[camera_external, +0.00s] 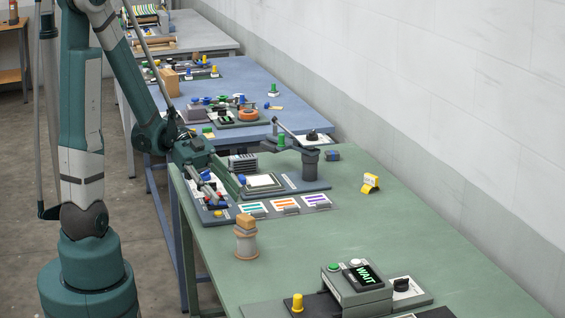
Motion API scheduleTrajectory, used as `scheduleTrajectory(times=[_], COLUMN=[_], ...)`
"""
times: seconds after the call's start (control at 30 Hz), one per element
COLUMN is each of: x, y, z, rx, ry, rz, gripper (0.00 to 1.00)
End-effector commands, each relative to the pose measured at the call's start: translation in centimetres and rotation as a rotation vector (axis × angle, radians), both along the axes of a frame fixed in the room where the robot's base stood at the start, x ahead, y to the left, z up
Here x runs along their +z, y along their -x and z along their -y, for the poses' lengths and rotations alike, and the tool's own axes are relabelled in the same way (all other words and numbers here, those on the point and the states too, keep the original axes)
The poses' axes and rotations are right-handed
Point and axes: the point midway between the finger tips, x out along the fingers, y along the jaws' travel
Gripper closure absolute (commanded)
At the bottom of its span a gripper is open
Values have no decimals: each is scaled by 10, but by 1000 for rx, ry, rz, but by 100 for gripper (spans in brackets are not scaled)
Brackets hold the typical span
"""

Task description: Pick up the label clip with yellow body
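The label clip with yellow body (371,183) sits on the green table, right of the middle. It has a white label face with small dark print on top, too small to read. My gripper (226,192) is at the left part of the same table, above the panel beside the press. It is well to the left of the clip and apart from it. Its fingers blend with the equipment behind them, so I cannot tell how far apart they are.
A press with a dark post (310,163) stands between my gripper and the clip. Colour-striped cards (285,203) lie in front of it. A small dark blue item (333,155) lies behind. A spool (246,240) and a WAIT display box (357,287) stand nearer. Table around the clip is clear.

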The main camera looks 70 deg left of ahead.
Motion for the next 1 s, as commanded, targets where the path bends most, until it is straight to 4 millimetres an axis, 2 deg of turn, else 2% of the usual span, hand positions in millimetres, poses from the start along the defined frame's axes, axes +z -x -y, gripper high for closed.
scheduleTrajectory(times=[0.37,0.47,0.5,1.0], x=[0,0,0,6], y=[0,0,0,0], z=[0,0,0,0], rx=[0,0,0,0], ry=[0,0,0,0], rz=[0,0,0,0], gripper=[64,55,55,55])
